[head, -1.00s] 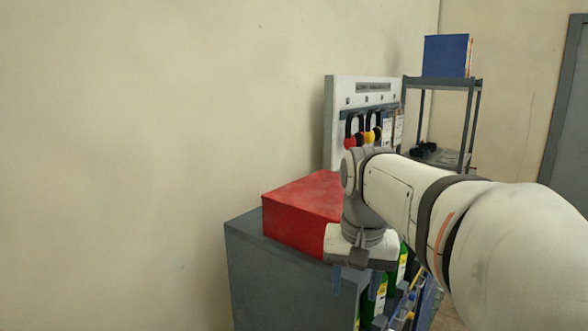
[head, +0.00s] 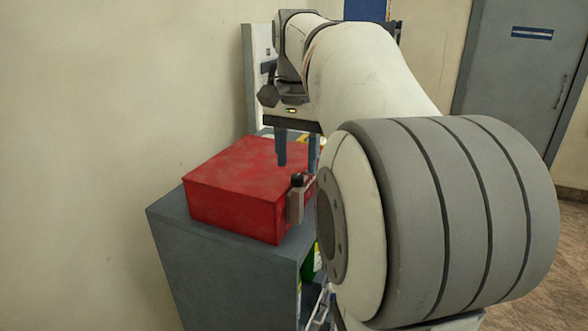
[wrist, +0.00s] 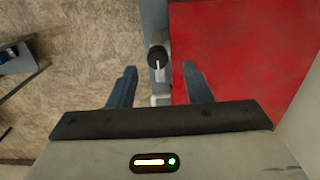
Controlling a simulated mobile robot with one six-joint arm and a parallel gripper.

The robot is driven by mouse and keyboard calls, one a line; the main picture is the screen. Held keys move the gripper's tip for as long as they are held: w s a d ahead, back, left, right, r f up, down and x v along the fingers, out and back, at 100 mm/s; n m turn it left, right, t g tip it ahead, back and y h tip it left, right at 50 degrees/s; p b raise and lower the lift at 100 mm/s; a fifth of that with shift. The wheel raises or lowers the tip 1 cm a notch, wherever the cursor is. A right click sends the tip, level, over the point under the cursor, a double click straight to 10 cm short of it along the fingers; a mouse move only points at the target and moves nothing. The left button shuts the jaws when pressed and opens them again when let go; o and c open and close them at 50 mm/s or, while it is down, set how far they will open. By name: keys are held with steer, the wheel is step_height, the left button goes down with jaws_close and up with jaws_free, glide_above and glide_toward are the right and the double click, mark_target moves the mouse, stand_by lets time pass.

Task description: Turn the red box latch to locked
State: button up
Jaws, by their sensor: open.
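The red box (head: 235,185) sits on top of a grey cabinet, and its red top also fills the right of the wrist view (wrist: 245,50). Its latch (head: 296,198) is a grey plate with a dark knob on the box's right side in the head view. In the wrist view the latch's dark round knob (wrist: 157,57) shows beside the box edge. My gripper (head: 297,160) points down over the box's far right edge in the head view. In the wrist view my gripper's fingers (wrist: 158,80) are apart, with the knob seen between and beyond them. Nothing is held.
The grey cabinet (head: 190,235) has green items on its open right side, partly hidden by my arm. A white panel (head: 252,80) stands behind the box. The wall is close on the left. A grey door (head: 520,75) is at the back right.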

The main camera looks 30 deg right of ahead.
mark_target(300, 178)
steer(key=shift+s+a+f, duration=0.1)
steer(key=shift+s+f, duration=0.15)
steer(key=shift+f, duration=0.25)
steer(key=shift+s+a+f, duration=0.1)
steer(key=shift+s+f, duration=0.1)
steer(key=shift+f, duration=0.25)
steer(key=shift+w+d+f, duration=0.1)
steer(key=shift+d+f, duration=0.1)
steer(key=shift+f, duration=0.15)
steer(key=shift+w+a+f, duration=0.1)
steer(key=shift+f, duration=0.05)
steer(key=shift+c, duration=0.3)
steer(key=c, duration=0.9)
